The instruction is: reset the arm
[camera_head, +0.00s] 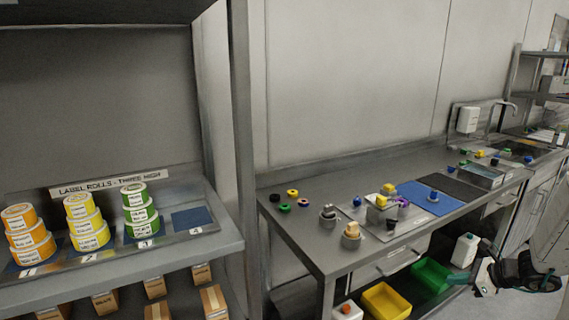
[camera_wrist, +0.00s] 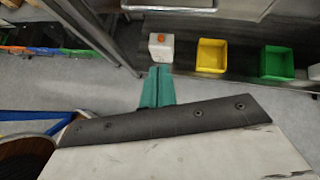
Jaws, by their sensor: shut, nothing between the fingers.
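My gripper (camera_head: 458,277) shows at the lower right of the head view, with teal fingers, low in front of the bench's lower shelf. In the wrist view my gripper (camera_wrist: 157,86) points away from the camera, its teal fingers together with nothing between them. It is apart from the bench and from the containers. My arm reaches in from the right edge of the head view.
The steel bench (camera_head: 300,235) carries small coloured parts and a blue mat (camera_head: 425,205). Below are a yellow bin (camera_head: 385,301), a green bin (camera_head: 432,275) and a white jug (camera_head: 464,250). A shelf with label rolls (camera_head: 88,235) stands left. Open floor (camera_wrist: 40,80) shows in the wrist view.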

